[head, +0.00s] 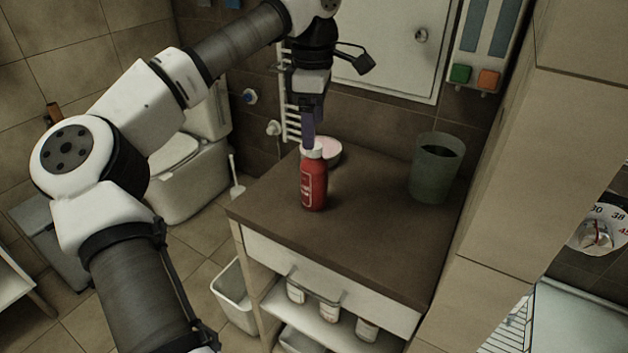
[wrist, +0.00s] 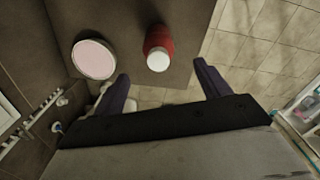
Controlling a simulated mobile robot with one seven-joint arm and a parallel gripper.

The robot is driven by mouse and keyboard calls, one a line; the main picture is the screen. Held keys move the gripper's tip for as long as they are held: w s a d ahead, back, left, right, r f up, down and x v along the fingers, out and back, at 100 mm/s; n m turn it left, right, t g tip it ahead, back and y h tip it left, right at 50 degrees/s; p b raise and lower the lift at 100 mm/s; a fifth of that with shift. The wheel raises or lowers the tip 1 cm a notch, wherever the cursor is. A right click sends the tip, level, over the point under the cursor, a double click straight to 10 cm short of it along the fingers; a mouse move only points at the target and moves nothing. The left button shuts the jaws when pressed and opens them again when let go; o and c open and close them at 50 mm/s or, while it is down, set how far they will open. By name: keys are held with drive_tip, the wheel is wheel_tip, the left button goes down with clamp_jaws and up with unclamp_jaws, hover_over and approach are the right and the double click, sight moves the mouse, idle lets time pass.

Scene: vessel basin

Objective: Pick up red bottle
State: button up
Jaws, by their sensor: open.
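The red bottle (head: 313,182) with a white cap stands upright on the brown top of a cabinet (head: 375,245). In the wrist view the red bottle (wrist: 158,42) shows from above, cap nearest the camera, ahead of the space between my fingers. My gripper (head: 310,135) is above and behind the bottle in the head view, pointing down. One purple finger overlaps the area by the cap there; contact cannot be told. In the wrist view my gripper (wrist: 162,85) is open, its two fingers wide apart with nothing between them.
A grey-green tumbler (head: 434,168) stands at the right of the top. A wall cabinet (head: 390,50) is behind.

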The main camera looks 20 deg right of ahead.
sight(314, 156)
drive_tip(key=shift+d+f+p, duration=0.1)
drive_tip(key=shift+f+p, duration=0.45)
drive_tip(key=shift+f, duration=3.35)
drive_tip(key=c, duration=1.5)
